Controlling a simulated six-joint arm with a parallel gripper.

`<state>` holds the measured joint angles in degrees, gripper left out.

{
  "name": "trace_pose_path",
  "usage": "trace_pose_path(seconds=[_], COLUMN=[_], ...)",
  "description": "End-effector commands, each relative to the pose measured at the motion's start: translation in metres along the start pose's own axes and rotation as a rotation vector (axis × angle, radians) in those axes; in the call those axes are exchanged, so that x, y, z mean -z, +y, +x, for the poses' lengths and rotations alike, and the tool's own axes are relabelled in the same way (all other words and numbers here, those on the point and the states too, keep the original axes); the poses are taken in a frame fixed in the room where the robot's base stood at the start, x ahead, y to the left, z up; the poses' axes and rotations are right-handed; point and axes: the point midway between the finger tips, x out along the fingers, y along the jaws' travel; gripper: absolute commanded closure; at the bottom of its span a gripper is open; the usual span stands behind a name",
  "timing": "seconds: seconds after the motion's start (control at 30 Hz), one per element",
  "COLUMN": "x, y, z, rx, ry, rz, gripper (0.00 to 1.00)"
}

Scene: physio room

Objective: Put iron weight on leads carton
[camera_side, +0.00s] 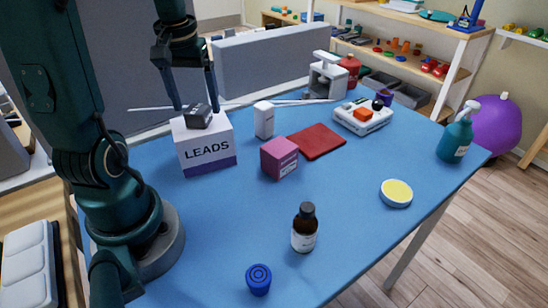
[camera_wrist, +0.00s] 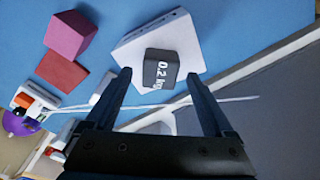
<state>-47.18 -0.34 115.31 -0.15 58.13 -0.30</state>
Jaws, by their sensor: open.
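The iron weight (camera_side: 198,116) is a small dark grey block. It rests on top of the white leads carton (camera_side: 206,148), which has a purple band along its bottom. In the wrist view the weight (camera_wrist: 161,68) shows "0.2 kg" and lies on the carton's white top (camera_wrist: 148,42). My gripper (camera_side: 198,106) is just above the weight in the side view. In the wrist view its fingers (camera_wrist: 157,80) are spread wide on either side of the weight, with visible gaps. Whether the weight lies fully flat is hard to tell.
A white bottle (camera_side: 264,119), a pink box (camera_side: 279,158) and a red mat (camera_side: 318,141) are right of the carton. A brown bottle (camera_side: 304,228), blue cap (camera_side: 258,279) and yellow-topped tin (camera_side: 396,193) stand nearer the front. The blue table (camera_side: 350,220) is clear between them.

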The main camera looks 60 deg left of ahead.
Motion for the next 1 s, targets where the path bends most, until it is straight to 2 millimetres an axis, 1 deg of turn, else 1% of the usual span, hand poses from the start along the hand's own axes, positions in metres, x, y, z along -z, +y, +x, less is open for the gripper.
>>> trace_pose_path(seconds=[0.03, 0.1, 0.3, 0.4, 0.5, 0.67, 0.77, 0.87, 0.97, 1.0], x=[0.001, 0.002, 0.001, 0.001, 0.001, 0.000, -0.005, -0.021, -0.047, -0.060], y=[0.000, 0.000, 0.000, 0.000, 0.000, 0.000, 0.008, 0.029, 0.055, 0.064], z=[-0.011, -0.025, -0.064, -0.079, -0.088, -0.098, -0.099, -0.096, -0.089, -0.085], rx=[0.000, 0.000, 0.000, 0.000, 0.000, 0.000, -0.005, -0.021, -0.054, -0.071], ry=[0.009, 0.009, 0.008, 0.005, 0.003, 0.002, 0.016, 0.058, 0.124, 0.154], rz=[0.000, 0.000, 0.000, 0.000, 0.000, 0.002, 0.038, 0.139, 0.292, 0.358], gripper=[0.12, 0.12, 0.12, 0.12, 0.12, 0.12, 0.12, 0.12, 0.12, 0.12])
